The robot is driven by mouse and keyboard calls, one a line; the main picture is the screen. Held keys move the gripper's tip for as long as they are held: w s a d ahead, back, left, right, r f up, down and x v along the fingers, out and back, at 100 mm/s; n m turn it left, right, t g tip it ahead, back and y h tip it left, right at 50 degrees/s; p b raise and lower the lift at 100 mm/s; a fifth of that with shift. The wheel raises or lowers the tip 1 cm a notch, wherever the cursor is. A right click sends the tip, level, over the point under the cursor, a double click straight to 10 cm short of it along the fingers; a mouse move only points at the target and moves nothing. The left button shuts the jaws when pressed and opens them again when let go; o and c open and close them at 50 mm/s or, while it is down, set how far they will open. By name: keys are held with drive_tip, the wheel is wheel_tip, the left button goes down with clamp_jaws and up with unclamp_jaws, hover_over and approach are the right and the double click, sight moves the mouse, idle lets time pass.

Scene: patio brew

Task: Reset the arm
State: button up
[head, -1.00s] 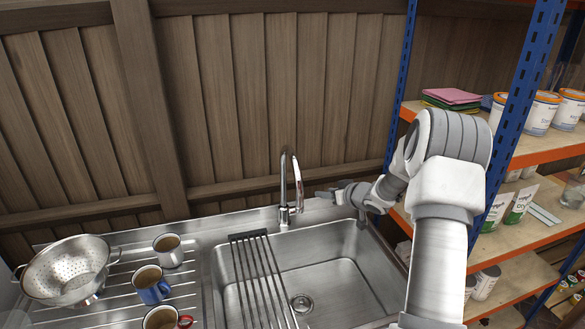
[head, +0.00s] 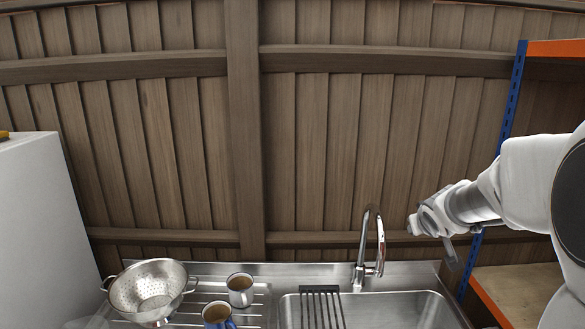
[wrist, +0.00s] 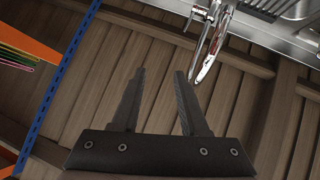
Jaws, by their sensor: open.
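My gripper (head: 430,238) is raised above the right side of the sink, to the right of the tap, in the head view. In the wrist view its two dark fingers (wrist: 160,73) stand apart with nothing between them. The arm reaches in from the right edge of the head view, bent and clear of the counter.
The chrome tap (head: 371,246) stands behind the steel sink (head: 400,308). A colander (head: 150,290) and mugs (head: 240,289) (head: 218,315) are on the drainer at left. A blue-and-orange shelf rack (head: 512,100) stands at right, close to my arm. A wooden fence is behind.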

drive_tip(key=s+a+g+y, duration=0.1)
drive_tip(key=s+a, duration=0.4)
drive_tip(key=s, duration=0.5)
drive_tip(key=s+a+g+y, duration=0.1)
drive_tip(key=s+a, duration=0.4)
drive_tip(key=s, duration=0.5)
drive_tip(key=s+a+g+y, duration=0.1)
drive_tip(key=s+a, duration=0.4)
drive_tip(key=s, duration=0.5)
drive_tip(key=shift+s+r+m+g, duration=0.3)
drive_tip(key=shift+s+m+g, duration=0.1)
drive_tip(key=shift+g, duration=0.3)
